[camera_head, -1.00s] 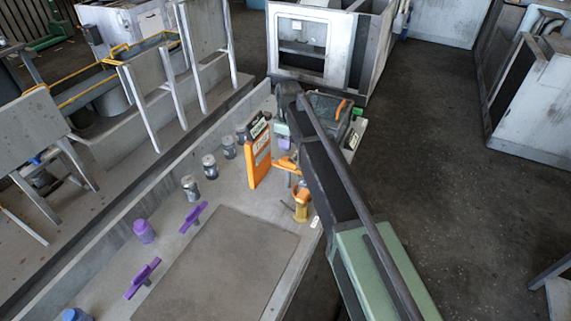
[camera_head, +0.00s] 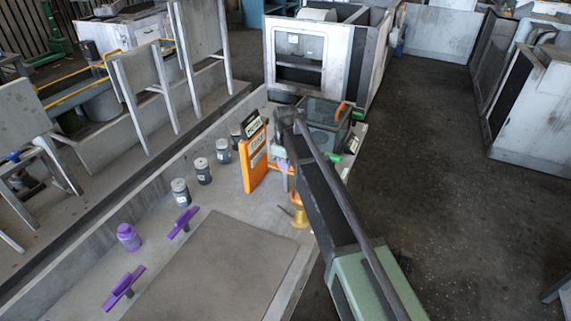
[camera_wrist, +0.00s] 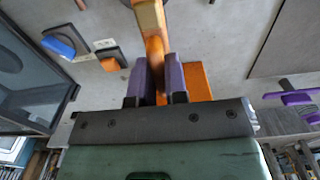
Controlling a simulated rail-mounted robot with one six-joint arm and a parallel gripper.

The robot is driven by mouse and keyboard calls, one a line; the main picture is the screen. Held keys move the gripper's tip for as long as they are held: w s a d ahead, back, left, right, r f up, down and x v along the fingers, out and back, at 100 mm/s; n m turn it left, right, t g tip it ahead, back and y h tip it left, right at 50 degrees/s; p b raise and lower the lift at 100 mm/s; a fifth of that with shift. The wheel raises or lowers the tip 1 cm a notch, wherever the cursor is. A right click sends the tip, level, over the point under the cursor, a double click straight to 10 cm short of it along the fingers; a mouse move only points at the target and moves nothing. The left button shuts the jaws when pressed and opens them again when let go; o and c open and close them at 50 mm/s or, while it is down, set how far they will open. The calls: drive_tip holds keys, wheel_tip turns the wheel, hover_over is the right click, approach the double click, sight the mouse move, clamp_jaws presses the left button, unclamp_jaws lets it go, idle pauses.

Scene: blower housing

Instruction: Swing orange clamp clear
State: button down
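The orange clamp (camera_wrist: 155,52) shows in the wrist view as an orange bar running from a yellowish block at the top edge down between my fingers. In the head view the clamp (camera_head: 292,195) is partly hidden beside my arm, above a yellow base (camera_head: 300,217). My gripper (camera_wrist: 159,75) has purple fingers on both sides of the bar. The bar fills the narrow space between them, and the gripper looks shut on it. In the head view my gripper (camera_head: 283,166) is mostly hidden by my arm.
An upright orange panel (camera_head: 254,163) stands left of the clamp; part of it shows behind my right finger (camera_wrist: 198,80). A glass-walled box (camera_head: 322,120) is behind. Several grey jars (camera_head: 202,171), a purple jar (camera_head: 128,237) and purple handles (camera_head: 123,288) are left. A flat plate (camera_head: 210,270) lies in front.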

idle(0.4)
drive_tip(key=m, duration=0.4)
drive_tip(key=shift+m, duration=0.3)
drive_tip(key=m, duration=0.4)
drive_tip(key=shift+m, duration=0.3)
drive_tip(key=m, duration=0.4)
drive_tip(key=shift+m, duration=2.1)
drive_tip(key=c, duration=1.1)
unclamp_jaws()
drive_tip(key=shift+c, duration=0.2)
